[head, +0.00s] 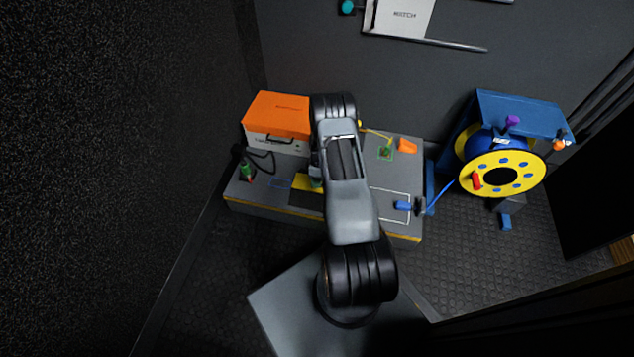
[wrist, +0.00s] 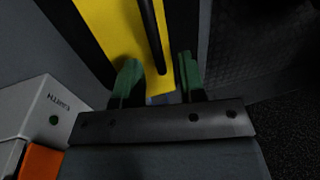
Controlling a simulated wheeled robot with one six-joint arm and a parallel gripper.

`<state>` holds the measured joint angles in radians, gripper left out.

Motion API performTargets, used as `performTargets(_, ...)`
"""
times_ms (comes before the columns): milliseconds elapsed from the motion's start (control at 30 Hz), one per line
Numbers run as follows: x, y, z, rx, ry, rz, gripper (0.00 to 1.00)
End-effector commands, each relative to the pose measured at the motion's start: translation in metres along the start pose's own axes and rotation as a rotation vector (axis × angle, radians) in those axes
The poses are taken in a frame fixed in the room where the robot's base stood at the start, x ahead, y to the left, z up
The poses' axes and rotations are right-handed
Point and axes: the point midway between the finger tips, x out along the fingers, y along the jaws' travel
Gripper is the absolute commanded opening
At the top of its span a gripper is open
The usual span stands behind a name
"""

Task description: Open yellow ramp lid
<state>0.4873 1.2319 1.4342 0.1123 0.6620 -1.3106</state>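The yellow ramp lid (head: 306,182) lies on the grey platform beneath my arm, which hides much of it in the head view. In the wrist view the yellow lid (wrist: 108,30) runs down from the top to between my fingers. A black bar or cable (wrist: 151,35) lies along it and ends near the fingertips. My gripper (wrist: 158,70) is open, its green fingers apart on either side of the lid's narrow end and the black bar. Whether the fingers touch the lid I cannot tell. In the head view my gripper is mostly hidden by the arm.
An orange-topped white case (head: 278,115) stands at the platform's back left. A green connector (head: 246,171) with black cable lies at the left. A blue connector (head: 402,206) and an orange piece (head: 407,145) are at the right. A yellow cable reel (head: 530,170) stands further right.

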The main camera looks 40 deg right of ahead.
Motion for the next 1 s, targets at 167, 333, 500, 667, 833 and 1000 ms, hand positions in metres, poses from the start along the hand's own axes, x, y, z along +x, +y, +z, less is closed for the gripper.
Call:
performTargets(167,0.005,0.0003,-0.0004,-0.001,0.0,0.001,0.37)
performTargets(333,0.0049,0.0002,-0.0004,-0.001,0.0,0.001,0.37)
performTargets(500,0.0049,0.0001,-0.0003,-0.001,0.0,0.001,0.27)
performTargets(667,0.0049,0.0001,-0.0003,-0.001,0.0,0.001,0.12)
performTargets(833,0.0049,-0.0001,-0.0003,-0.001,0.0,0.0,0.0)
performTargets(1000,0.0049,-0.0002,-0.0003,-0.001,0.0,0.0,0.0)
